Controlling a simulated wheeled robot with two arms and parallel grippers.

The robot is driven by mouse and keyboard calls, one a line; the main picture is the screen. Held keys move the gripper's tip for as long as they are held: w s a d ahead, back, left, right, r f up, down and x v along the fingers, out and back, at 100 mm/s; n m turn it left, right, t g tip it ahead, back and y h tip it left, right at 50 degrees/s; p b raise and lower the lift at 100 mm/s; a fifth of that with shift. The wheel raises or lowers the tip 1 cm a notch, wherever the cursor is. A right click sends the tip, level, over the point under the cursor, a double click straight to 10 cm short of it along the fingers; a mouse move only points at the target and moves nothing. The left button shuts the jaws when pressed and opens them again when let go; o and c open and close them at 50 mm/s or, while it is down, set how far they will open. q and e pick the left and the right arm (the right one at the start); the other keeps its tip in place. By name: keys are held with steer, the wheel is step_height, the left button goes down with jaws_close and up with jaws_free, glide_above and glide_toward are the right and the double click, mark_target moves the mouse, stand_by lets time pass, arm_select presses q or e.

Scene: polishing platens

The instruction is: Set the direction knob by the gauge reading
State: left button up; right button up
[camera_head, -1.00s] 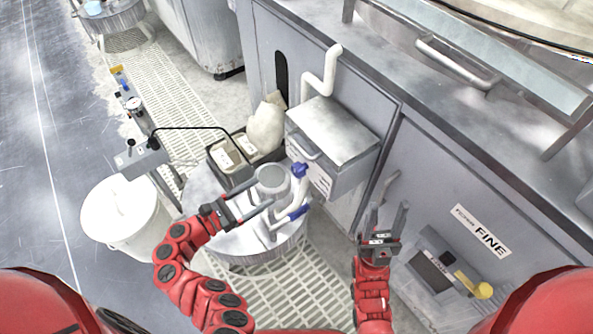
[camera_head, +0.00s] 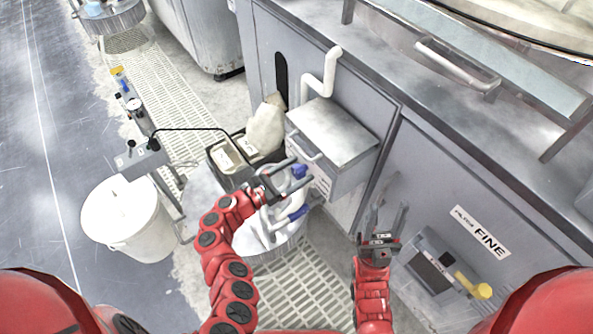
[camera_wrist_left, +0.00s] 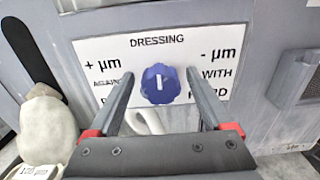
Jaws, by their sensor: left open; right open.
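The direction knob (camera_wrist_left: 159,84) is blue with a white mark that stands about upright. It sits on a white placard (camera_wrist_left: 155,52) headed "DRESSING", with "+ µm" on the left and "- µm" on the right. The knob also shows in the head view (camera_head: 300,171). My left gripper (camera_head: 294,173) is open, its fingers to either side of the knob in the left wrist view (camera_wrist_left: 160,76); contact cannot be told. My right gripper (camera_head: 390,208) is open and empty before the cabinet front. A small round dial gauge (camera_head: 134,104) stands at the far left, its reading too small to tell.
A grey box (camera_head: 335,132) juts from the cabinet above the placard. A drum with white pipes and blue handles (camera_head: 298,213) stands below my left gripper. A white bucket (camera_head: 125,215) is at the left. A yellow handle (camera_head: 472,285) sits below the "FINE" label (camera_head: 481,231).

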arm_select(q)
jaws_close()
stand_by(0.3)
steer(key=m+b, duration=0.2)
steer(key=m, duration=0.1)
steer(key=shift+f+b, duration=0.25)
steer(key=shift+b, duration=0.15)
steer(key=m+b, duration=0.3)
steer(key=m, duration=0.1)
steer(key=shift+s, duration=0.1)
steer(key=shift+d+r+m+b, duration=0.1)
steer(key=shift+m+b, duration=0.5)
steer(key=shift+m, duration=0.3)
